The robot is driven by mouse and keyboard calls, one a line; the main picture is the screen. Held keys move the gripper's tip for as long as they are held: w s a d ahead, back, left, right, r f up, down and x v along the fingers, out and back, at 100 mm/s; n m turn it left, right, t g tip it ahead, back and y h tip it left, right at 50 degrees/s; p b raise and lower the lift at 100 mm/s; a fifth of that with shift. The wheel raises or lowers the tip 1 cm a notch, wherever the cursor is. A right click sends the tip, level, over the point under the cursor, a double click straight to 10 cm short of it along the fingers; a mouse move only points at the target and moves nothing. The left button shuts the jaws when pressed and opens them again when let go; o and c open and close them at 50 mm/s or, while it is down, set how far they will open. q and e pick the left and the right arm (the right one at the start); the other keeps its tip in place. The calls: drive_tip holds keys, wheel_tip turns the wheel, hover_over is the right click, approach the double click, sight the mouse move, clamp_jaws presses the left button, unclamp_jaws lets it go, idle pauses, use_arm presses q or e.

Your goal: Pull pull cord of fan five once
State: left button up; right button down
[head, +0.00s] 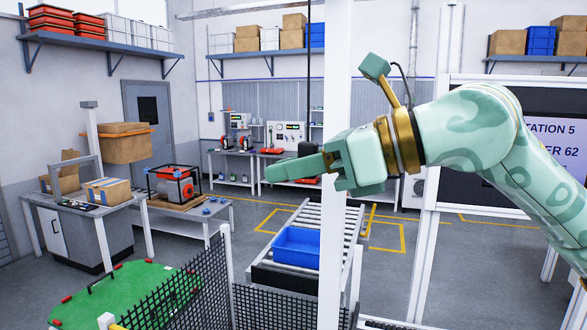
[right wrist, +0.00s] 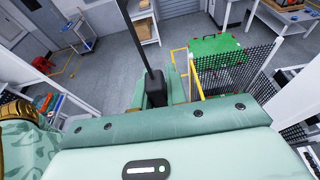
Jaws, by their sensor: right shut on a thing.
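A thin dark pull cord (head: 309,70) hangs straight down from above the head view and ends in a black handle (head: 307,149) at my right gripper (head: 280,170). In the right wrist view the cord (right wrist: 139,30) runs down to the black handle (right wrist: 155,88), which sits between the pale green fingers of my right gripper (right wrist: 157,97). The gripper is shut on the handle. The lower part of the handle is hidden by the gripper. The fan itself does not show in either view. My left gripper is not in view.
A white post (head: 334,245) stands close to the right hand. Below are a roller conveyor (head: 340,217) with a blue bin (head: 297,247) and black mesh fencing (head: 190,295). A board (head: 555,130) reading "TATION 5" stands behind my right arm. Free air lies left of the gripper.

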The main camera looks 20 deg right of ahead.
drive_tip(key=shift+r, duration=0.4)
drive_tip(key=c, duration=1.3)
unclamp_jaws()
drive_tip(key=shift+c, duration=0.2)
drive_tip(key=b+v, duration=0.4)
drive_tip(key=v, duration=1.2)
